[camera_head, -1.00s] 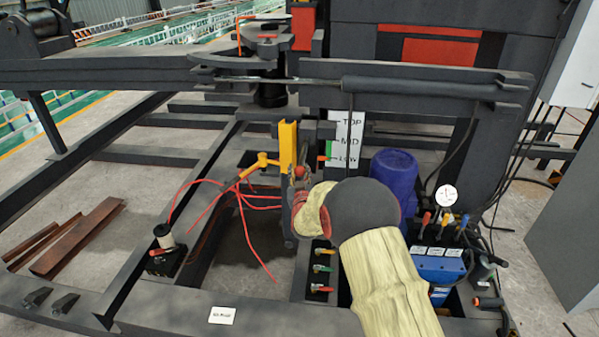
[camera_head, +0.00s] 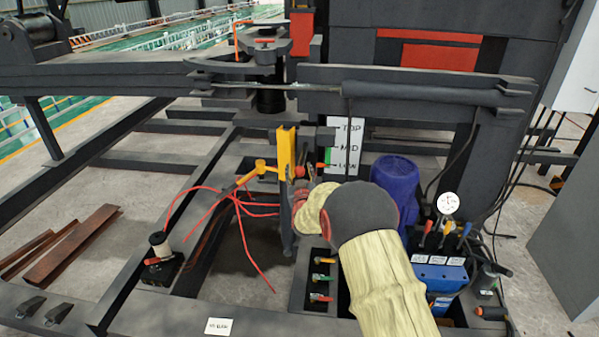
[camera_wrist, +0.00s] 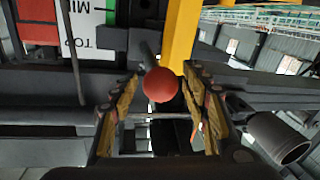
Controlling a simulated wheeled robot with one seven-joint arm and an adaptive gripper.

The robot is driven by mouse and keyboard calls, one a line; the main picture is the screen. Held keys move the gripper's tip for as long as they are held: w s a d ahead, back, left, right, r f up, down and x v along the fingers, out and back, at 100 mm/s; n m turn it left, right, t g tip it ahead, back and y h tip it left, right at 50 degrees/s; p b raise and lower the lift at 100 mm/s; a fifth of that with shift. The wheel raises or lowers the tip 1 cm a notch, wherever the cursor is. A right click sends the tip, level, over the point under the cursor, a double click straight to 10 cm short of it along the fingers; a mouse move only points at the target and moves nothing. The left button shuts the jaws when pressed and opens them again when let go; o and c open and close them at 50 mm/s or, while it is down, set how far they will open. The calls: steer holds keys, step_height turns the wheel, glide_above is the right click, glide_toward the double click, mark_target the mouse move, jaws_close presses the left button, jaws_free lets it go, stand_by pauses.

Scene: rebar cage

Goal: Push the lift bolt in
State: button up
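The lift bolt shows as a round red knob on a dark rod beside a yellow upright post. The red knob (camera_wrist: 160,85) is in the middle of the wrist view, and the yellow post (camera_wrist: 181,38) rises just behind it. My gripper (camera_wrist: 162,76) is open, with one yellow-padded finger on each side of the knob. Gaps show between the knob and both pads. In the head view, my gripper (camera_head: 307,176) is small and partly hidden by my wrist, close to the right of the yellow post (camera_head: 286,151).
A TOP/MID/LOW sign (camera_head: 346,145) stands behind the gripper. A yellow handle (camera_head: 250,173) and red hoses (camera_head: 237,208) lie left of the post. A blue barrel (camera_head: 396,183) and a lever-topped blue valve block (camera_head: 438,273) are to the right.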

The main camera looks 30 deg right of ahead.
stand_by(0.3)
steer(key=v, duration=1.2)
steer(key=s+a+f+g+y, duration=0.1)
steer(key=s+f+g, duration=0.1)
steer(key=f, duration=0.4)
steer(key=s+a+f+g+y, duration=0.1)
steer(key=a+f+g+y, duration=0.1)
steer(key=f, duration=0.4)
steer(key=s+a+f+g+y, duration=0.2)
steer(key=s+a+g, duration=0.3)
steer(key=s, duration=0.3)
steer(key=s+a+r+g+y, duration=0.1)
steer(key=s+a+r+g, duration=0.15)
steer(key=s+r, duration=0.45)
steer(key=s+a+r+n+g+p, duration=0.1)
steer(key=s+a+r, duration=0.2)
steer(key=s, duration=0.7)
steer(key=s+a+r+g+y, duration=0.1)
steer(key=s+a+r, duration=0.3)
steer(key=s, duration=0.5)
steer(key=s+a+r+n+t+p, duration=0.1)
steer(key=s+r+t, duration=0.1)
steer(key=r, duration=0.8)
steer(key=shift+s+a, duration=0.15)
steer(key=shift+s, duration=0.7)
